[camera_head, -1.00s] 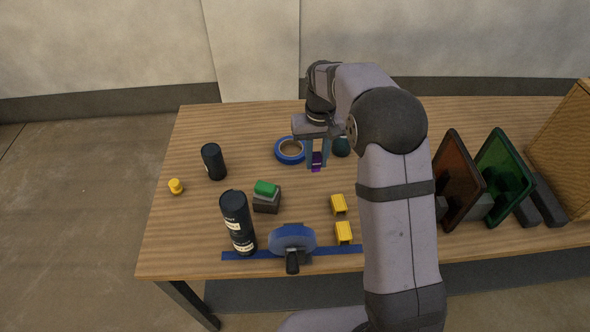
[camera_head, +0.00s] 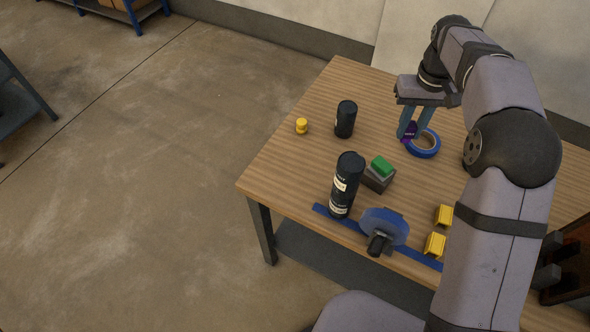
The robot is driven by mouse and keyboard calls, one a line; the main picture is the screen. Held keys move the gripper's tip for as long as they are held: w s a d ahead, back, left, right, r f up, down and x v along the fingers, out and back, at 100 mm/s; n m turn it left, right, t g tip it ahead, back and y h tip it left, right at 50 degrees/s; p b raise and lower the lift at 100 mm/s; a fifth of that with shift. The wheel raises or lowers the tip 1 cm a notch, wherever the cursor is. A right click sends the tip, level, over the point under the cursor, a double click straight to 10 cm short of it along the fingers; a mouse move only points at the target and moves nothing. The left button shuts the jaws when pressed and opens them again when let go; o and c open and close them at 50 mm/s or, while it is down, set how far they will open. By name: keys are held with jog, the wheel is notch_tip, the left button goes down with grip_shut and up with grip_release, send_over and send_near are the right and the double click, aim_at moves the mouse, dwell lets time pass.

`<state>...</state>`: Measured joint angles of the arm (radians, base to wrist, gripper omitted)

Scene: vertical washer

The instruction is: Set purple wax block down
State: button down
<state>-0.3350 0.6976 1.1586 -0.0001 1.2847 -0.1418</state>
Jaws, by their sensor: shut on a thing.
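The purple wax block (camera_head: 409,132) is small and dark purple, with small light lettering on its side. My gripper (camera_head: 413,123) points down and is shut on it, with a finger on either side. In the picture the block is at the left edge of the blue ring (camera_head: 423,146), partly in front of it. Its height above the wooden table (camera_head: 290,165) is hard to tell. Its upper part is hidden by the fingers.
A short black cylinder (camera_head: 346,119) and a small yellow piece (camera_head: 301,126) stand left. Nearer are a tall black canister (camera_head: 346,185), a green-topped grey block (camera_head: 379,174), a blue disc (camera_head: 384,226) and yellow bins (camera_head: 435,245). Bare table lies between the short cylinder and the ring.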

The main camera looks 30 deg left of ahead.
jog(key=s+a+n, duration=0.4)
jog(key=s+a, duration=0.1)
jog(key=a, duration=0.5)
jog(key=s+a+n, duration=0.4)
jog(key=s+a, duration=0.1)
jog(key=a, duration=0.5)
jog(key=s+a+n, duration=0.4)
jog(key=s+a, duration=0.2)
jog(key=a, duration=0.4)
jog(key=shift+n, duration=0.3)
jog(key=shift+f+p, duration=1.25)
jog(key=shift+f, duration=6.4)
jog(key=shift+f, duration=0.2)
jog(key=c, duration=1.5)
grip_release()
